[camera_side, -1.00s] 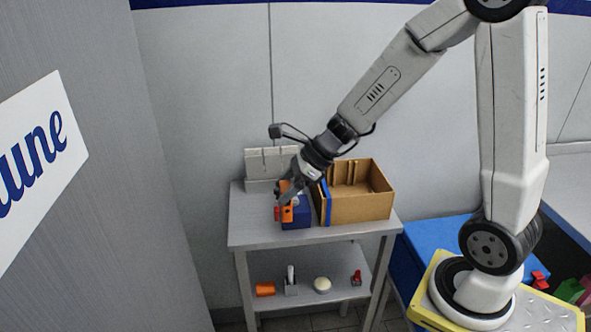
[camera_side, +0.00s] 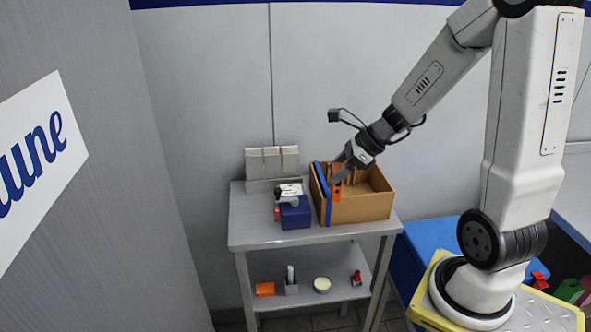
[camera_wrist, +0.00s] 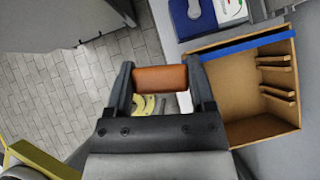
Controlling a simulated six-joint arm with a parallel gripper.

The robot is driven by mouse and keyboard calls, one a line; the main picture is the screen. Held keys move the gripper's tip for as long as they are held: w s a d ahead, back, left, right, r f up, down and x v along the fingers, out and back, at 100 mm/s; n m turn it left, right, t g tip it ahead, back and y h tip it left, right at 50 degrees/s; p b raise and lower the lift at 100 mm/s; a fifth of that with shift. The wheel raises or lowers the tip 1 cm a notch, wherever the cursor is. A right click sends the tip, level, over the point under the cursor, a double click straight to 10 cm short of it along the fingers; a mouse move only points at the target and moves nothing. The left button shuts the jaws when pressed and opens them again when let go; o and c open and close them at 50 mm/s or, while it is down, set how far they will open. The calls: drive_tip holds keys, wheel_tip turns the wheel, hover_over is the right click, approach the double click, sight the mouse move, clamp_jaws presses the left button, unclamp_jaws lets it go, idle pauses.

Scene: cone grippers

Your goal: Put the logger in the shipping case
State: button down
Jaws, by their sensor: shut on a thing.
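My gripper (camera_side: 341,176) is shut on an orange block, taken to be the logger (camera_side: 337,192). In the wrist view the logger (camera_wrist: 163,79) lies crosswise between the two fingers. The shipping case appears to be the open brown box (camera_side: 362,208) with a blue strip along its left edge, on the table's right side. In the side view the logger overlaps the box's front wall; I cannot tell whether it is above the box or in front of it. The wrist view shows the open box (camera_wrist: 262,129) to the right of the gripper, with slotted dividers inside.
A blue device (camera_side: 296,216) with a grey lever and a red knob stands left of the box. A pale panel (camera_side: 270,162) stands behind it. The grey table (camera_side: 255,236) has a lower shelf holding several small items. A blue surface (camera_side: 425,236) lies to the right.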

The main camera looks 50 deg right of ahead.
drive_tip(key=s+d+m+h, duration=0.1)
drive_tip(key=s+d+m, duration=0.1)
drive_tip(key=s+d, duration=0.5)
drive_tip(key=shift+s+d+r+t, duration=0.2)
drive_tip(key=shift+s+d+t, duration=0.2)
drive_tip(key=shift+s, duration=0.45)
drive_tip(key=w+d+f, duration=0.6)
drive_tip(key=w+f, duration=0.3)
drive_tip(key=w, duration=0.3)
drive_tip(key=shift+d+f, duration=0.15)
drive_tip(key=shift+d, duration=0.15)
drive_tip(key=shift+w+d+f, duration=0.15)
drive_tip(key=shift+f, duration=1.7)
